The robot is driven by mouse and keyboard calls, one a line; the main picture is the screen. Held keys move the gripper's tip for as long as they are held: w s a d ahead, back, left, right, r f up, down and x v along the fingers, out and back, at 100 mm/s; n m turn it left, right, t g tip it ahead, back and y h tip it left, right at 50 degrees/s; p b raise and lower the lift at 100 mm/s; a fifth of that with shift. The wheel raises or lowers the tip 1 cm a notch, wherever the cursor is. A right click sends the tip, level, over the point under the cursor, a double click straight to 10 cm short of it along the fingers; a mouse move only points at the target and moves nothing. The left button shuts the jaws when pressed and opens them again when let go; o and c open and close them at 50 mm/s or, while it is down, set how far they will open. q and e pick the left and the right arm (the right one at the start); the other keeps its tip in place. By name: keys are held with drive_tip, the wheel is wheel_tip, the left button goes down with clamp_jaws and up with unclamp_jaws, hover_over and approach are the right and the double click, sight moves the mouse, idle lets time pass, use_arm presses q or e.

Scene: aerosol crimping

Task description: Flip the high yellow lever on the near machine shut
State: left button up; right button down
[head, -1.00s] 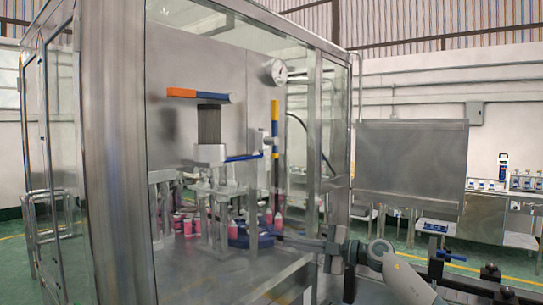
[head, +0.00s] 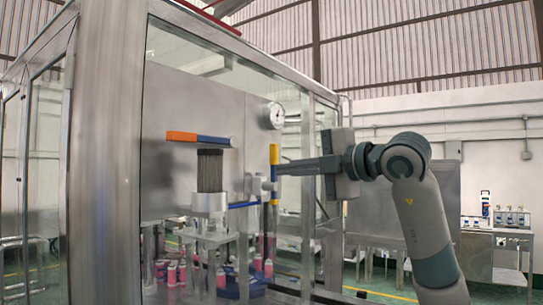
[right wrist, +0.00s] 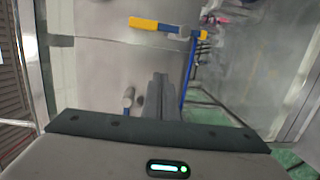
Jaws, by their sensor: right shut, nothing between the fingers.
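The yellow lever (head: 274,155) with a blue lower part stands upright on the near machine's steel housing, beside a small grey pivot block. It also shows in the right wrist view (right wrist: 146,23), lying across the top. My right gripper (head: 281,168) is shut and empty, reaching in from the right with its fingertips by the lever in the head view. In the right wrist view its fingers (right wrist: 158,84) point toward the lever with a visible gap in the picture; I cannot tell whether they touch. My left gripper is not in view.
An orange and blue bar (head: 198,138) sits on the dark column at the machine's middle. A round gauge (head: 272,116) is above the lever. Steel posts and glass panels frame the machine. Pink cans (head: 172,273) stand low inside. A grey-topped bench (head: 497,240) is far right.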

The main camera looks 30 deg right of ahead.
sight(277, 155)
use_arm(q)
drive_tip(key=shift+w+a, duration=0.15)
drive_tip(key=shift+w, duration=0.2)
use_arm(e)
drive_tip(key=shift+m+t+h, duration=0.6)
drive_tip(key=shift+m+h, duration=0.2)
drive_tip(key=shift+h, duration=0.1)
drive_tip(key=s+r, duration=0.2)
drive_tip(key=r, duration=0.1)
drive_tip(key=shift+s+d+r, duration=0.25)
drive_tip(key=shift+s+d, duration=0.15)
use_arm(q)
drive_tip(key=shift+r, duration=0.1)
use_arm(e)
drive_tip(key=shift+w, duration=0.15)
